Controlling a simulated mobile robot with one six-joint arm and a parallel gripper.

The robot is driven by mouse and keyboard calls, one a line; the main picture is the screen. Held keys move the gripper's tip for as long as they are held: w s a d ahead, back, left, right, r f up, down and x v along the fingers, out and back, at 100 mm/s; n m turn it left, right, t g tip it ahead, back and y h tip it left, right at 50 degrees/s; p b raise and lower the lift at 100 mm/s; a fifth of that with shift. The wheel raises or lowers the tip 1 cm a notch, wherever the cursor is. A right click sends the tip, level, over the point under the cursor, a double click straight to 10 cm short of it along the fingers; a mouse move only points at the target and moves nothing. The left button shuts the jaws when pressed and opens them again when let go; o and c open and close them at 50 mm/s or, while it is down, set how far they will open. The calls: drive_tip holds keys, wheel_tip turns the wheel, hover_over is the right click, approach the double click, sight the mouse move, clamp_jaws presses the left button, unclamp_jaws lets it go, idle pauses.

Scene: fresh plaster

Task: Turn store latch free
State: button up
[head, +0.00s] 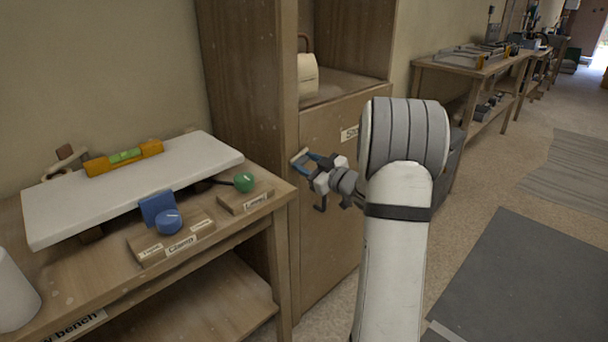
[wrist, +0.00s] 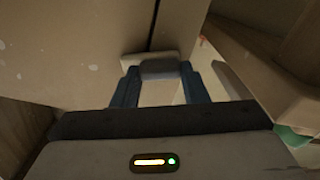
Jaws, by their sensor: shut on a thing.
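The store cupboard (head: 335,200) has a door with a partly covered label starting "Sto" (head: 350,133). The store latch (head: 299,155) is a small pale block at the door's left edge. In the wrist view the latch (wrist: 158,67) lies across the dark gap between door and frame. My gripper (head: 308,158) reaches it from the right. Its blue fingers sit on either side of the latch in the wrist view (wrist: 160,82), shut on it. My arm hides the right part of the door.
Floor at the right (head: 520,290) is open, with flat grey mats.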

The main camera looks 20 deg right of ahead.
drive_tip(key=n+b, duration=0.3)
drive_tip(key=b, duration=0.1)
drive_tip(key=shift+s+a+f+n, duration=0.1)
drive_tip(key=shift+a+f+n, duration=0.15)
drive_tip(key=shift+f+n, duration=0.15)
drive_tip(key=n+b, duration=0.1)
drive_tip(key=b, duration=0.1)
drive_tip(key=n+b, duration=0.2)
drive_tip(key=shift+s+a+r+n, duration=0.1)
drive_tip(key=shift+a+n, duration=0.05)
drive_tip(key=shift+n, duration=0.15)
drive_tip(key=n+b, duration=0.4)
drive_tip(key=b, duration=0.1)
drive_tip(key=n+b, duration=0.2)
drive_tip(key=shift+s+a+r+n, duration=0.1)
drive_tip(key=shift+a+r+n, duration=0.1)
drive_tip(key=shift+a+n, duration=0.1)
drive_tip(key=o, duration=0.9)
drive_tip(key=shift+r, duration=0.2)
drive_tip(key=shift+o, duration=0.4)
drive_tip(key=shift+r, duration=0.1)
